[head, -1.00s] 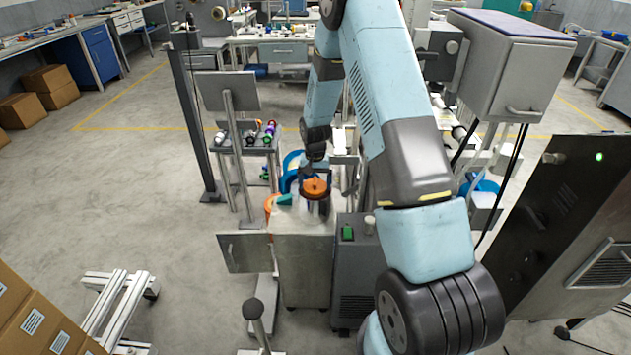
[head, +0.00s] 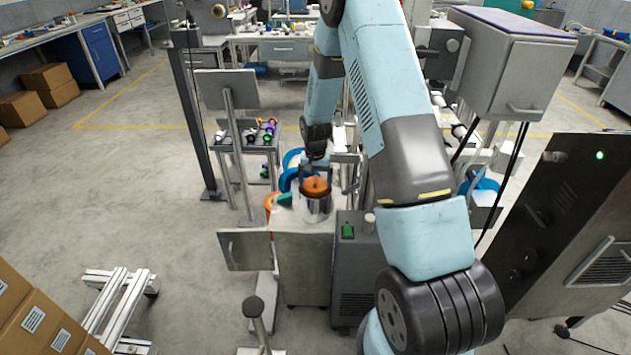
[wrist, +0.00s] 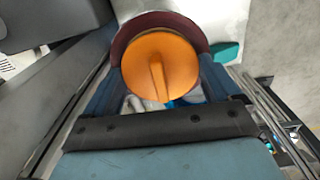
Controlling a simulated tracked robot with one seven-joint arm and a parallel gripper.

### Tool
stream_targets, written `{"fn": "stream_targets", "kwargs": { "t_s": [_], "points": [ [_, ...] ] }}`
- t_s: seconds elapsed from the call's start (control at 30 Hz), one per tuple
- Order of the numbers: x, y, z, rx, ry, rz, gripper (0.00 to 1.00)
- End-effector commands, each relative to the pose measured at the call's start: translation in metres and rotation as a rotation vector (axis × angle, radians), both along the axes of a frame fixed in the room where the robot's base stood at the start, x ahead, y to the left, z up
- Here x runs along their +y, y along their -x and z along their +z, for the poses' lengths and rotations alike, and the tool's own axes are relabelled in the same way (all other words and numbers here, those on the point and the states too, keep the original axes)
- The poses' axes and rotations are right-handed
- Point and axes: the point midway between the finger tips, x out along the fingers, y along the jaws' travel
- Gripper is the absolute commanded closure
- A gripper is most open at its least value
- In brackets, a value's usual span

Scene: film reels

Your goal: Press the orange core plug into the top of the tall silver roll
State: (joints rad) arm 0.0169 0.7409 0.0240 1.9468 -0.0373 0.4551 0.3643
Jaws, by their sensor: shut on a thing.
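The orange core plug (head: 316,186) is a round disc with a raised bar across its face, seen large in the wrist view (wrist: 175,70). My gripper (head: 315,178) is shut on it, with a dark blue finger on either side in the wrist view (wrist: 158,78). The tall silver roll (head: 316,206) stands upright directly under the plug. Its dark maroon rim (wrist: 150,22) shows around the far side of the plug in the wrist view. The plug looks roughly centred on the roll's top. I cannot tell how deep it sits, and its underside is hidden.
The roll stands on a pale cabinet top (head: 300,240). A teal piece (head: 285,199), an orange roll (head: 269,203) and a blue roll (head: 291,160) are close on its left.

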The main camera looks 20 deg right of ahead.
Motion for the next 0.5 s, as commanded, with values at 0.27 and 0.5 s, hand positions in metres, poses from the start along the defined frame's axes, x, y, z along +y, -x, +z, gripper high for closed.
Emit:
{"fn": "stream_targets", "kwargs": {
  "t_s": [0.27,0.5],
  "points": [
    [-0.0003,0.0001,-0.0003,0.0,0.0,0.0,0.4],
    [-0.0005,0.0002,-0.0035,0.001,0.0,-0.001,0.4]
  ]
}}
